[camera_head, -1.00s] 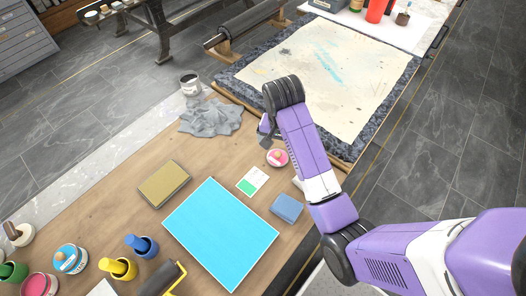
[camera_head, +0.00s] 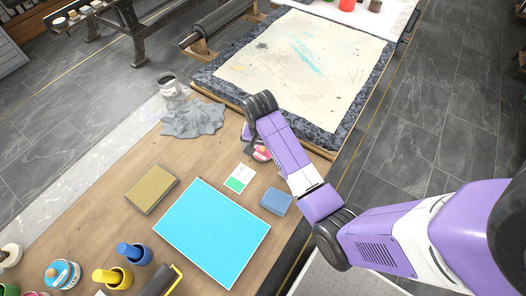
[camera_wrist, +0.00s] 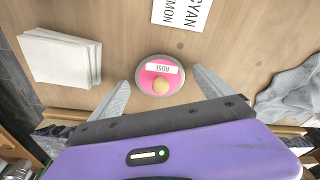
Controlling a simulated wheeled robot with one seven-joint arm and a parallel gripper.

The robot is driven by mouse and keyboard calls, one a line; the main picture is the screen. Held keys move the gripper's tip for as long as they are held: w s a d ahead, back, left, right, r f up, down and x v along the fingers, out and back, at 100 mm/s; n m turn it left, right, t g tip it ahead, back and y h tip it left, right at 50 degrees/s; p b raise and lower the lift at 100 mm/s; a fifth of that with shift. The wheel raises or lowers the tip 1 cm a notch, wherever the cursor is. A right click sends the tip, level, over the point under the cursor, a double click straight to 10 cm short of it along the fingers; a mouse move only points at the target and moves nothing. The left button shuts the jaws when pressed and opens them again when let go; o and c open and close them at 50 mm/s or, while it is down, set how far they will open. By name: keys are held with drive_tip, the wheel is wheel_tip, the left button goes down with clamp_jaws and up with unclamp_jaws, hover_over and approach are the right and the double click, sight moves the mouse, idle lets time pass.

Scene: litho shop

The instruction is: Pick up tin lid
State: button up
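In the wrist view the tin lid (camera_wrist: 160,88) lies flat on the wooden table, between and just beyond my open fingers. In the head view the tin lid (camera_head: 262,154) shows beside my wrist, partly covered by my arm. My gripper (camera_wrist: 161,78) is open and empty, with one finger on each side of the lid. A gap shows between each finger and the lid. In the head view my fingers are mostly hidden.
A stack of white squares (camera_wrist: 58,58) lies left of the lid in the wrist view, and a grey cloth (camera_wrist: 290,92) lies right. A white card (camera_wrist: 182,12) is near. A cyan sheet (camera_head: 212,232), blue block (camera_head: 276,201) and olive block (camera_head: 151,189) share the table.

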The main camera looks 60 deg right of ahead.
drive_tip(key=c, duration=1.2)
drive_tip(key=shift+r, duration=0.15)
wheel_tip(320, 180, up, 10)
wheel_tip(320, 180, up, 10)
drive_tip(key=p, duration=0.8)
hover_over(263, 148)
drive_tip(key=shift+a, duration=0.15)
